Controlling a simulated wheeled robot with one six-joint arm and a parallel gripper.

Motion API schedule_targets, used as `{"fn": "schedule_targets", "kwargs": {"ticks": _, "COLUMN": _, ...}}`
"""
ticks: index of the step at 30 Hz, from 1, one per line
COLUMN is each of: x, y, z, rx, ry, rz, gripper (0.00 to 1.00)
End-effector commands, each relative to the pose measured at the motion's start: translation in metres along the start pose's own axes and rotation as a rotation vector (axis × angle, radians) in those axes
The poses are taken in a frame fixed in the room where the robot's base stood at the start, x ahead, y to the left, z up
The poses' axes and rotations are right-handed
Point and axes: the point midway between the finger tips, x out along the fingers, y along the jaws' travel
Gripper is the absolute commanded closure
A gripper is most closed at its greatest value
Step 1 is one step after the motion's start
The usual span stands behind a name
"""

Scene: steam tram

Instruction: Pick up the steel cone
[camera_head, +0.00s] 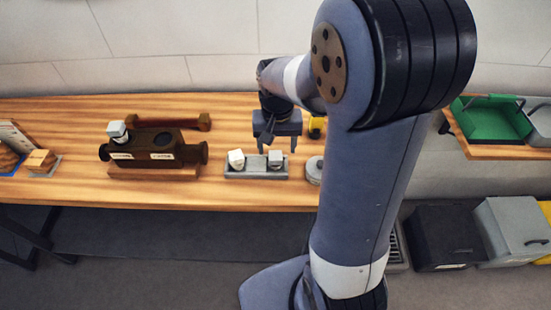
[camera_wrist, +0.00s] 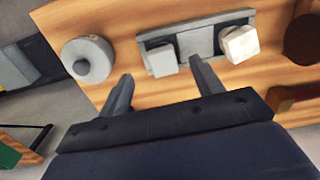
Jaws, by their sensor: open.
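A grey tray (camera_head: 257,175) lies on the wooden bench and holds two small pieces. The grey tapered piece (camera_head: 275,158) at its right looks like the steel cone; its exact shape is hard to tell. It also shows in the wrist view (camera_wrist: 162,62), at the tray's left end. A whiter piece (camera_head: 236,158) sits at the tray's other end, and it shows in the wrist view (camera_wrist: 240,44) too. My gripper (camera_head: 278,149) is open and empty, pointing down above the grey piece. In the wrist view its fingertips (camera_wrist: 161,69) lie either side of that piece, short of it.
A round grey lidded thing (camera_wrist: 88,60) stands close beside the tray. A dark brown block with round ends (camera_head: 155,148) stands to the left, with a white-topped piece (camera_head: 117,131) on it. A green bin (camera_head: 490,118) is at far right.

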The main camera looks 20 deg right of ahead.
Motion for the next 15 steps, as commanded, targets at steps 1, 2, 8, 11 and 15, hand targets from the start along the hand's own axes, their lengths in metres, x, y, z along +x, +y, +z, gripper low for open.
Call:
{"fn": "schedule_targets", "kwargs": {"ticks": 1, "x": 0.003, "y": 0.0, "z": 0.0, "rx": 0.0, "ry": -0.002, "rz": 0.001, "gripper": 0.37}}
{"fn": "schedule_targets", "kwargs": {"ticks": 2, "x": 0.004, "y": 0.0, "z": 0.0, "rx": 0.0, "ry": -0.002, "rz": 0.001, "gripper": 0.37}}
{"fn": "schedule_targets", "kwargs": {"ticks": 8, "x": 0.028, "y": -0.004, "z": -0.004, "rx": -0.001, "ry": -0.004, "rz": 0.001, "gripper": 0.37}}
{"fn": "schedule_targets", "kwargs": {"ticks": 11, "x": 0.042, "y": -0.004, "z": -0.004, "rx": -0.001, "ry": -0.004, "rz": 0.001, "gripper": 0.37}}
{"fn": "schedule_targets", "kwargs": {"ticks": 15, "x": 0.052, "y": -0.004, "z": -0.004, "rx": 0.0, "ry": -0.001, "rz": 0.0, "gripper": 0.37}}
